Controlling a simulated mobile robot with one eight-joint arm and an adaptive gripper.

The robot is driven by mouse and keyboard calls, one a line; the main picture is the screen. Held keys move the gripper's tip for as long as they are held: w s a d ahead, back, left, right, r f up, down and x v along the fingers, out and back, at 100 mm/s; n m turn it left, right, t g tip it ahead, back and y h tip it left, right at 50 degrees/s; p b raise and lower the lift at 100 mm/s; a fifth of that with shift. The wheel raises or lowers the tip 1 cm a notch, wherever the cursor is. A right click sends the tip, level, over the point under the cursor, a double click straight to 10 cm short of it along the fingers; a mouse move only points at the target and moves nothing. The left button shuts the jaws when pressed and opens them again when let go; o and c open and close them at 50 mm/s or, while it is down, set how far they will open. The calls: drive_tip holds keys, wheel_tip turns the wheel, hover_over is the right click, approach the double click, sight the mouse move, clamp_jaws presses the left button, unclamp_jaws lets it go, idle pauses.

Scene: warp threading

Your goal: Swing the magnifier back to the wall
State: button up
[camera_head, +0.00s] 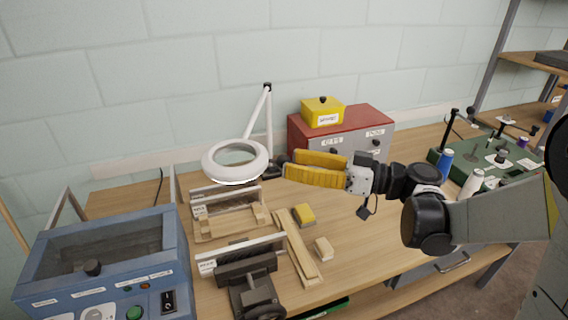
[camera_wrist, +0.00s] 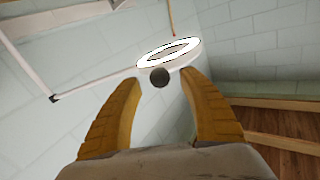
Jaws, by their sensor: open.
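The magnifier (camera_head: 236,161) is a white ring lamp on a thin jointed white arm (camera_head: 255,118) that rises from the back of the bench. A dark round knob (camera_head: 277,166) sits on the right side of its ring. My gripper (camera_head: 283,168) has yellow fingers and reaches in from the right, with its tips close to the knob. In the wrist view the ring (camera_wrist: 168,52) glows beyond the fingers. The dark knob (camera_wrist: 159,77) lies between the tips of my open gripper (camera_wrist: 160,80). I cannot tell whether the fingers touch it.
A red cabinet (camera_head: 345,129) with a yellow box (camera_head: 322,112) stands behind my gripper. A blue machine (camera_head: 105,262) is at front left. Wooden frames (camera_head: 228,212), a vise (camera_head: 252,278) and a yellow block (camera_head: 304,215) lie below. A green board (camera_head: 487,162) is at right.

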sight(220, 162)
drive_tip(key=shift+x, duration=1.45)
clamp_jaws()
drive_tip(key=shift+a, duration=0.3)
drive_tip(key=a+m+t, duration=0.1)
drive_tip(key=a, duration=0.3)
drive_tip(key=a+m+t+h, duration=0.1)
drive_tip(key=a, duration=0.3)
drive_tip(key=a+m+t+h, duration=0.1)
drive_tip(key=a+t, duration=0.1)
drive_tip(key=a, duration=0.3)
drive_tip(key=shift+w, duration=0.3)
drive_tip(key=w+a+m+t+h, duration=0.3)
drive_tip(key=w+a+m+h, duration=0.2)
drive_tip(key=w+a, duration=0.6)
drive_tip(key=w+a+m+t+h+p, duration=0.1)
drive_tip(key=w+a+m+t+h, duration=0.3)
drive_tip(key=a, duration=1.4)
drive_tip(key=shift+w+a+m+t+h, duration=0.4)
drive_tip(key=shift+w+h, duration=1.9)
drive_tip(key=shift+w, duration=2)
